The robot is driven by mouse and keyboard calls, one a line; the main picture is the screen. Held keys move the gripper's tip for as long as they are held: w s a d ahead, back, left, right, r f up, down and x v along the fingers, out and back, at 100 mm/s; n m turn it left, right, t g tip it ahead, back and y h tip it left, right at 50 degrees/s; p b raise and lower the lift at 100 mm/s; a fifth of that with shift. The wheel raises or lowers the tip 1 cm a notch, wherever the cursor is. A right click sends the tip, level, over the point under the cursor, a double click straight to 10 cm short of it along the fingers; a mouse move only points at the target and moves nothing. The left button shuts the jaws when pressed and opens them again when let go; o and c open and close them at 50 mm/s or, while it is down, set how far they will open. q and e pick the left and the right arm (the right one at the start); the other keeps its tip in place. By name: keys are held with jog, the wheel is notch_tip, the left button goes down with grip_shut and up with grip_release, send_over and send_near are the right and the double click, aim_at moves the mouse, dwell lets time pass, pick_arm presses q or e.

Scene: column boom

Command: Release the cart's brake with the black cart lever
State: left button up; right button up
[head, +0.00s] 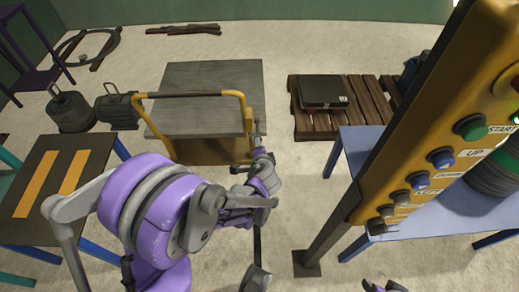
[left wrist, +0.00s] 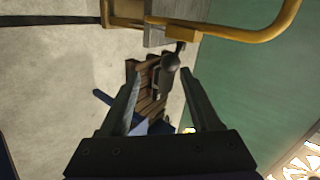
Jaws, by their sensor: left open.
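The cart (head: 210,85) has a grey deck and a yellow frame, with a dark grip along its handle bar. The black cart lever (head: 257,127) stands at the cart's right side in the head view.
A yellow button panel (head: 430,130) on a post rises at right, before a blue table (head: 400,225). A wooden pallet (head: 368,118) with a black box (head: 323,91) lies right of the cart. A dark table with orange stripes (head: 20,185) stands at left. Floor between cart and pallet is clear.

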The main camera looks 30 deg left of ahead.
pick_arm(q)
jog(key=p+v, duration=0.2)
jog(key=v, duration=0.8)
jog(key=shift+s+r, duration=0.2)
jog(key=shift+s, duration=0.05)
